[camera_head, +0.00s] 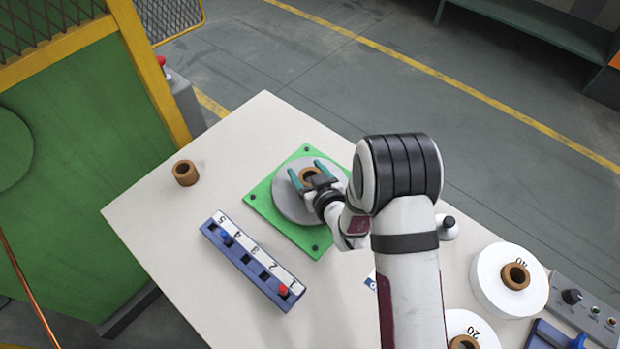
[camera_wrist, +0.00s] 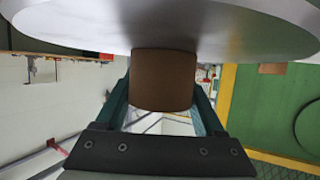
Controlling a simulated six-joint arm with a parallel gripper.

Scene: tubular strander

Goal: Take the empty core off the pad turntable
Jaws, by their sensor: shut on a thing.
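The empty core (camera_head: 309,174), a short brown tube, stands upright over the middle of the grey round pad turntable (camera_head: 285,205). The turntable sits on a green square plate (camera_head: 262,200) with bolts at its corners. My gripper (camera_head: 311,173) is shut on the core, with one teal finger on each side. In the wrist view the core (camera_wrist: 163,80) is between the fingers, with the pale turntable disc (camera_wrist: 220,30) right against its end. I cannot tell whether there is a small gap. My wrist partly hides the turntable's right side.
A second brown core (camera_head: 185,173) stands at the table's left. A blue numbered rack (camera_head: 245,272) with a blue and a red peg lies in front. White rolls marked 40 (camera_head: 490,285) and 20 (camera_head: 480,325) and a grey control box (camera_head: 585,305) are at right. The table's (camera_head: 150,215) left is mostly clear.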

